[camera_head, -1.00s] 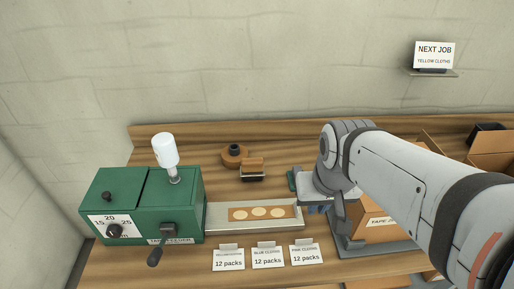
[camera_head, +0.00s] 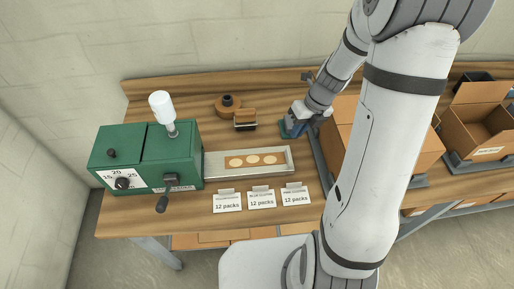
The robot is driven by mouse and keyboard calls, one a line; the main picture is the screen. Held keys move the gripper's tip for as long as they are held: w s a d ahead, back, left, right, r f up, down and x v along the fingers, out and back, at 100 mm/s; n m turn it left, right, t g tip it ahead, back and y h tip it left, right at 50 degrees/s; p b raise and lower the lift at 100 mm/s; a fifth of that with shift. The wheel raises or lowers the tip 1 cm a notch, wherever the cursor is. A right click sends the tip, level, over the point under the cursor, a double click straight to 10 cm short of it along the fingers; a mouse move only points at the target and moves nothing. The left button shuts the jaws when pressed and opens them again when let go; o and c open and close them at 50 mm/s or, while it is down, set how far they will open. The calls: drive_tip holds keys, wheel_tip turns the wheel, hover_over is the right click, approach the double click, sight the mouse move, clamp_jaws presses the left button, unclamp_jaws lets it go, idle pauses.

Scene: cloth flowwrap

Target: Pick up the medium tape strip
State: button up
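A brown strip (camera_head: 243,165) with pale round marks lies in the shallow metal tray (camera_head: 217,173) beside the green machine. I take it for the tape strip, but its length name is not readable. My gripper (camera_head: 297,122) is beyond the tray's right end, apart from the strip, near a small teal item (camera_head: 286,131). The fingers are small and partly hidden, so I cannot tell whether they are open or shut.
The green machine (camera_head: 145,155) with a white-topped post (camera_head: 162,105) stands left. A brown round dispenser (camera_head: 228,106) and a small block (camera_head: 245,118) sit behind the tray. Cards (camera_head: 262,200) line the front edge; cardboard boxes (camera_head: 475,125) stand right.

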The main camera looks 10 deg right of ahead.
sight(287, 149)
drive_tip(key=f+m, duration=0.1)
drive_tip(key=f, duration=0.2)
drive_tip(key=a+f+m, duration=0.1)
drive_tip(key=f, duration=0.2)
drive_tip(key=a+f+m, duration=0.1)
drive_tip(key=f, duration=0.2)
drive_tip(key=shift+w, duration=0.2)
drive_tip(key=shift+r, duration=0.1)
clamp_jaws()
